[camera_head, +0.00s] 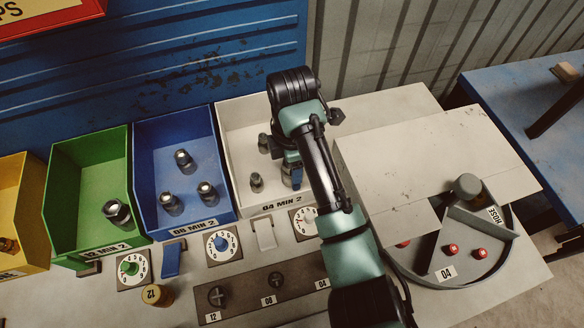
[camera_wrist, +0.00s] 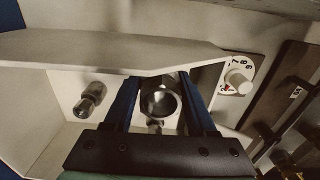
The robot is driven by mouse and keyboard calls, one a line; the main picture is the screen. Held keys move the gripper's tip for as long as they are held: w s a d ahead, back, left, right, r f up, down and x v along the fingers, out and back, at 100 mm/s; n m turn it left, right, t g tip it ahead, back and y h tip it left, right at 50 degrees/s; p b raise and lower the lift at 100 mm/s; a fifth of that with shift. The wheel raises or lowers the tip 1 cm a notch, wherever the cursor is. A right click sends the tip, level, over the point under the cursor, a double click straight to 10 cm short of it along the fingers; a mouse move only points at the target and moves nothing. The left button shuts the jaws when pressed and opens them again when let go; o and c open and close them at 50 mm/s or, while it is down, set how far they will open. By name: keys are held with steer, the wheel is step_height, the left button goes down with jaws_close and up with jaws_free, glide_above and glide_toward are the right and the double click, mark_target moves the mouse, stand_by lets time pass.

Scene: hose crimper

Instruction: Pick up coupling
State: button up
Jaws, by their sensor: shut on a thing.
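My gripper (camera_head: 291,174) reaches down into the white bin (camera_head: 231,150) labelled 04 MIN 2, and my arm hides part of the bin. In the wrist view, the blue fingers of my gripper (camera_wrist: 160,104) are shut on a metal coupling (camera_wrist: 160,101), its round open end facing the camera. The held coupling is mostly hidden in the head view. Another coupling (camera_head: 257,182) stands in the bin left of my gripper, and one more (camera_head: 263,143) shows further back. A loose coupling (camera_wrist: 92,95) also shows left of the fingers in the wrist view.
A blue bin (camera_head: 146,180) with 3 couplings and a green bin (camera_head: 75,175) stand to the left. Dials, including a blue one (camera_head: 223,245), line the bench front. A grey round tray (camera_head: 480,262) labelled HOSE and 04 lies right, partly under a pale panel (camera_head: 430,160).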

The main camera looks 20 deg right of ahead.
jaws_close()
steer(key=shift+r, duration=0.2)
